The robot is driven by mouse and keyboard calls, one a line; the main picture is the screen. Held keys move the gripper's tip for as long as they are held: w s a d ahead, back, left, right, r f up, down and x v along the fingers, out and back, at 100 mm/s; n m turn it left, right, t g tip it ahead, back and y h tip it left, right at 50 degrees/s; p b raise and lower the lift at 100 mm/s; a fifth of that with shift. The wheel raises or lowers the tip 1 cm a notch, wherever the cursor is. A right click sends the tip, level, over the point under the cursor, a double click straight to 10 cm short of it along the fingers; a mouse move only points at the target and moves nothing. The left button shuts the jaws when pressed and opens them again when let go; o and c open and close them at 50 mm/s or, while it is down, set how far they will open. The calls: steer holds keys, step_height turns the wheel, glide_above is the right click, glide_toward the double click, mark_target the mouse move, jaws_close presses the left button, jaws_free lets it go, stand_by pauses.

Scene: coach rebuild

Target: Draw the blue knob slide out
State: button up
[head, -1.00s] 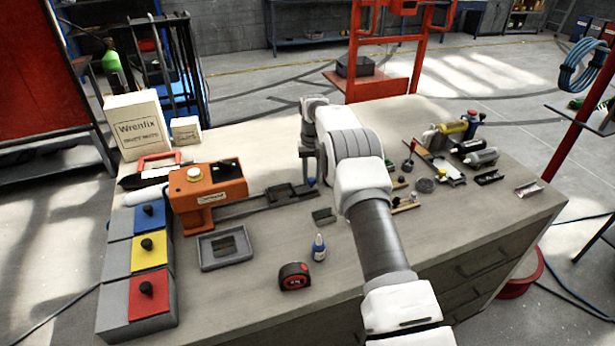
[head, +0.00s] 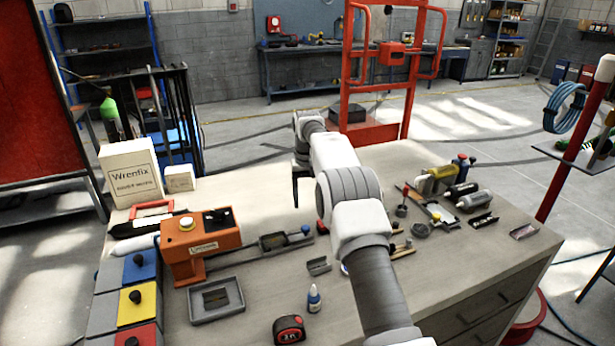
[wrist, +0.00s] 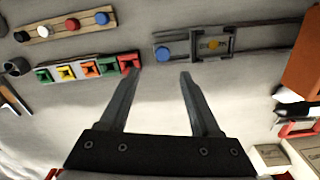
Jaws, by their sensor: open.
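A grey slide (head: 271,242) with a blue knob (head: 306,229) at its right end runs out from the orange machine (head: 203,243). In the wrist view the blue knob (wrist: 163,54) lies just beyond my fingertips, and a yellow button-like part (wrist: 213,44) sits in a dark frame along the rail. My gripper (wrist: 160,73) is open and empty, its two fingers pointing down at the table. In the head view my gripper (head: 296,200) hangs above the table, behind the slide; only part of it shows. It appears apart from the knob.
A grey tray (head: 216,299), a glue bottle (head: 314,298) and a tape measure (head: 289,330) stand in front. Colored blocks with black knobs (head: 138,265) are at left. The wrist view shows a row of colored sockets (wrist: 88,68) and a strip with knobs (wrist: 65,25) beside my fingers.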

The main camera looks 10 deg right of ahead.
step_height(320, 180, up, 8)
steer(key=p, duration=0.2)
steer(key=shift+r, duration=0.25)
